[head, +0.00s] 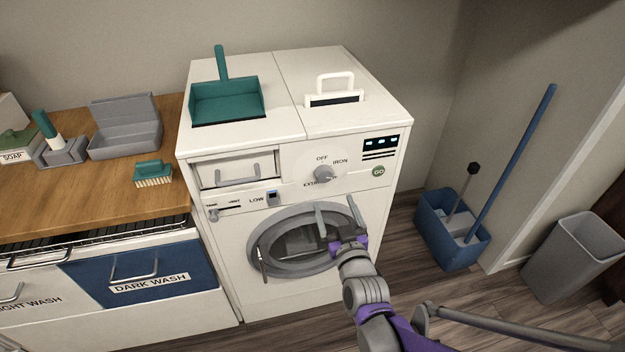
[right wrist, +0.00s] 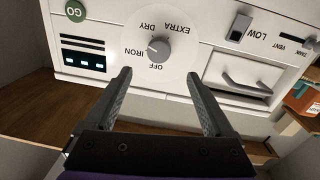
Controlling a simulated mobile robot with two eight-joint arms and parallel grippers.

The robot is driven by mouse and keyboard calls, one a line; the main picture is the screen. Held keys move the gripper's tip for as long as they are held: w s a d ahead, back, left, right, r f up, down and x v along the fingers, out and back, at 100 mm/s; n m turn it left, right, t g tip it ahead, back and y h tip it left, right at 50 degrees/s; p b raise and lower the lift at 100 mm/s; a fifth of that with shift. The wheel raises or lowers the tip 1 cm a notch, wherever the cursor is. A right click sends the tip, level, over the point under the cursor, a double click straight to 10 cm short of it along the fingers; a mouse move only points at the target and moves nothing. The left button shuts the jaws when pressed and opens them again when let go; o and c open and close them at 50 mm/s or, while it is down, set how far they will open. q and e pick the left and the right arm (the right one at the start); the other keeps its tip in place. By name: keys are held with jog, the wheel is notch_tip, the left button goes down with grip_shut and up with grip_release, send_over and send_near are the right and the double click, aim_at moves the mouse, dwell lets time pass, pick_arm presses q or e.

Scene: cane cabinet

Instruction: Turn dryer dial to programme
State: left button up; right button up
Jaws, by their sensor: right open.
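The grey dial (head: 322,174) sits on a round white plate on the dryer (head: 290,133) front. OFF is above it, IRON to its right, and EXTRA DRY below, partly hidden in the head view. The right wrist view shows the dial (right wrist: 159,47) upside down. I cannot tell for sure which label its pointer faces. My right gripper (head: 337,212) is open and empty, below the dial in the head view and in front of the round door (head: 262,254). In the right wrist view the gripper's fingers (right wrist: 158,76) stand apart, with the dial beyond the gap between them, untouched.
A GO button (head: 378,171) and small display (head: 381,142) are right of the dial. A drawer (head: 238,169) and a LOW switch (head: 272,198) are to its left. A teal dustpan (head: 227,100) rests on top. A blue mop bucket (head: 452,236) stands right of the dryer.

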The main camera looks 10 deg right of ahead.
aim_at(324, 176)
jog(key=w, duration=1.1)
jog(key=shift+d, duration=0.15)
jog(key=shift+s, duration=0.1)
jog(key=c, duration=1.4)
